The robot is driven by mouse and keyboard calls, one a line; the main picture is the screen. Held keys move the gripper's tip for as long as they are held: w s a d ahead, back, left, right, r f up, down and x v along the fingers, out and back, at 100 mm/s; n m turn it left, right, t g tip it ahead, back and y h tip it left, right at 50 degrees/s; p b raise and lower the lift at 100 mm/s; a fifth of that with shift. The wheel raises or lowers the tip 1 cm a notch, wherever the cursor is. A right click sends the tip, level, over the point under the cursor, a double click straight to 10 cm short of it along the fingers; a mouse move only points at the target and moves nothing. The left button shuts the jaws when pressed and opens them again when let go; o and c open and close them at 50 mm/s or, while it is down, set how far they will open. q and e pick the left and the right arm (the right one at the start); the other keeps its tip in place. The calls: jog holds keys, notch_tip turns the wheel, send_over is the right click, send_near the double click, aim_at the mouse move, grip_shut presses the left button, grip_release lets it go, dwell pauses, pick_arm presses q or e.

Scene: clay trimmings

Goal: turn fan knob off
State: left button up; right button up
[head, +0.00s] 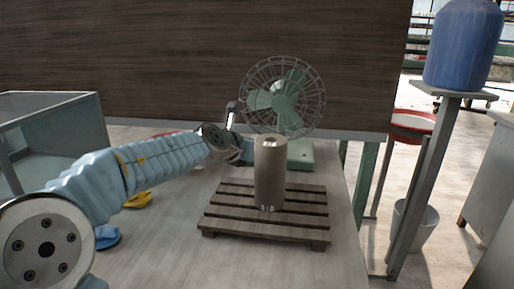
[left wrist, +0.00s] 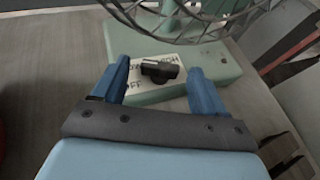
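A green fan (head: 285,97) with a wire cage stands at the back of the table, behind a tan clay cylinder (head: 270,172). Its green base (head: 301,154) shows partly beside the cylinder. In the left wrist view the base (left wrist: 220,66) carries a white label plate with "OFF" lettering and a black knob (left wrist: 160,70). My left gripper (left wrist: 157,88) is open, with blue fingers apart on either side of the knob's near side; I cannot tell whether they touch anything. In the head view my left arm reaches in from the left, its gripper tip partly hidden behind the cylinder. My right gripper is not in view.
The cylinder stands on a slatted wooden pallet (head: 233,219) in front of the fan. The fan's wire cage (left wrist: 205,18) hangs close above the knob. A glass-sided box (head: 60,130) is at left. A blue container (head: 462,48) stands on a stand at right.

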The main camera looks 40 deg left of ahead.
pick_arm(q)
jog(key=v, duration=1.4)
jog(key=shift+w, duration=0.1)
